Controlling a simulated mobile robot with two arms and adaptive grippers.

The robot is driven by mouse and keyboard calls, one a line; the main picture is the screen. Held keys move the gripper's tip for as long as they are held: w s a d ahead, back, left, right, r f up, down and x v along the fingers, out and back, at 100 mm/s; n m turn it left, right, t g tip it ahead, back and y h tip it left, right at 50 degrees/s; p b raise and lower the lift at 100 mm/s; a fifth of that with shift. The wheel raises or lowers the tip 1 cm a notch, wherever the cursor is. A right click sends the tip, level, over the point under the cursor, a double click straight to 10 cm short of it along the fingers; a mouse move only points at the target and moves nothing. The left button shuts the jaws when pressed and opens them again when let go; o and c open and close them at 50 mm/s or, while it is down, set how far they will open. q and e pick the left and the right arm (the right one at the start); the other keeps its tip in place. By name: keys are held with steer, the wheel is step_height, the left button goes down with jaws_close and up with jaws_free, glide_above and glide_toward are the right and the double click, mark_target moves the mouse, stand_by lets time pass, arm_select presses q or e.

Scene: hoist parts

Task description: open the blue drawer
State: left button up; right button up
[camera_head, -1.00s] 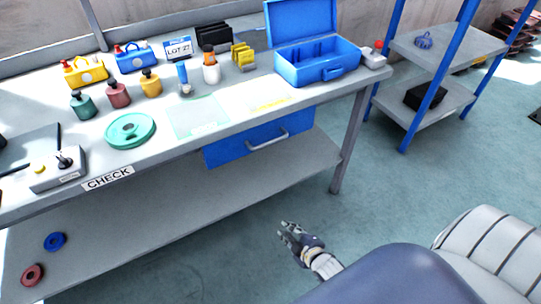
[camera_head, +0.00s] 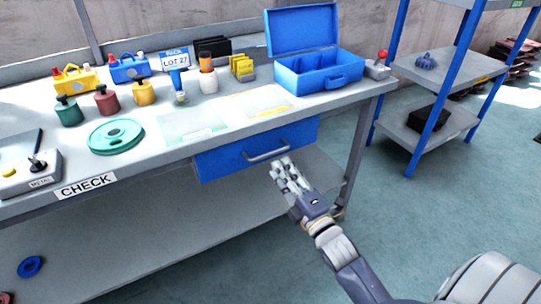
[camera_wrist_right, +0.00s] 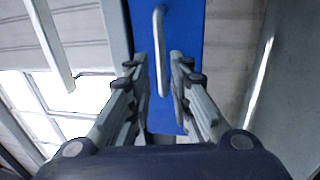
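The blue drawer (camera_head: 228,158) sits under the tabletop and looks shut. Its silver bar handle (camera_head: 267,153) is on the front face. My right gripper (camera_head: 283,167) is just in front of and slightly below the handle. In the right wrist view the drawer front (camera_wrist_right: 184,30) is a blue strip and the handle (camera_wrist_right: 160,50) runs upright between the two open fingers of my right gripper (camera_wrist_right: 158,78). The fingers stand apart on either side of it; I cannot tell whether they touch it. My left gripper is not in view.
The workbench (camera_head: 130,176) carries several bottles, a green disc (camera_head: 116,136) and an open blue toolbox (camera_head: 318,70). A lower shelf (camera_head: 150,235) lies beneath the drawer, and a bench leg (camera_head: 358,150) stands right of it. A blue-post rack (camera_head: 440,112) is farther right.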

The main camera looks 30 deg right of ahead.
mark_target(271, 155)
steer(key=w, duration=0.4)
steer(key=w+r, duration=0.1)
steer(key=w, duration=0.2)
steer(key=shift+r+b, duration=0.1)
steer(key=shift+b, duration=0.25)
steer(key=shift+c, duration=0.4)
jaws_close()
